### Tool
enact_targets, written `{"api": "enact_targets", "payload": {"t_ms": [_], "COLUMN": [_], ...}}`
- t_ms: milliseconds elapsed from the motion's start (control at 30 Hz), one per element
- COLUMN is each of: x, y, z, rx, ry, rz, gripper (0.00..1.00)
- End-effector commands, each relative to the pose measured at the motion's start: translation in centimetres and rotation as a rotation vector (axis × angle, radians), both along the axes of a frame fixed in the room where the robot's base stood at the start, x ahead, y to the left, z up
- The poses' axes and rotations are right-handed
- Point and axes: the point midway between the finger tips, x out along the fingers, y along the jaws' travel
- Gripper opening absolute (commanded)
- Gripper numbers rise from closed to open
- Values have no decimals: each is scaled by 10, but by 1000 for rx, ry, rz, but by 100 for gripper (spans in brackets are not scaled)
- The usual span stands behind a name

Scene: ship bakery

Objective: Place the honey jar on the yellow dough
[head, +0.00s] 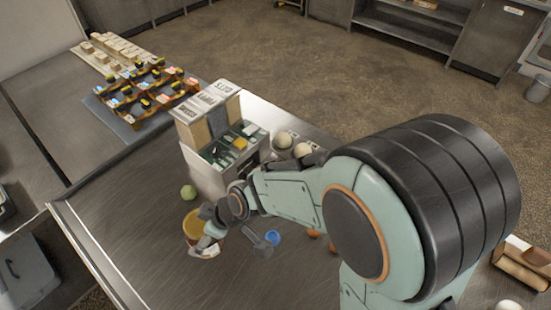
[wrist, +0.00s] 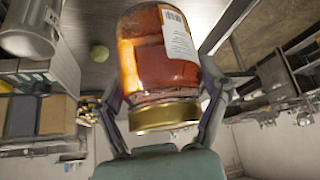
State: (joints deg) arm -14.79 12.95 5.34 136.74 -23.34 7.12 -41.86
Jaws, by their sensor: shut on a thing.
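The honey jar (wrist: 160,55), amber with a white label and a gold lid, fills the middle of the wrist view. My gripper (wrist: 168,105) has a finger on each side of it and is shut on it near the lid. The wrist picture looks upside down, so the jar appears upright. In the head view the jar (head: 192,224) is at the left middle of the metal counter, partly behind my gripper (head: 207,229). I cannot tell whether its base touches the counter. I cannot pick out a yellow dough with certainty.
A green ball (head: 188,192) lies just behind the jar. A grey cup-like thing (head: 261,244) and a blue round thing (head: 273,237) are to the right. A box-like stand (head: 225,155) and pale balls (head: 283,140) are farther back. The front left counter (head: 120,230) is clear.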

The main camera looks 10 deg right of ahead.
Motion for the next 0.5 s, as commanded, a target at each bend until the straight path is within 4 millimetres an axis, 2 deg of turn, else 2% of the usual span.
{"api": "enact_targets", "payload": {"t_ms": [167, 267, 400, 500], "x": [22, 28, 23, 14], "y": [-78, -135, -212, -258], "z": [14, 24, 38, 47], "rx": [1, 2, 1, 0], "ry": [-7, -8, -8, -7], "rz": [-248, -435, -703, -869], "gripper": [34, 34, 34, 34]}}
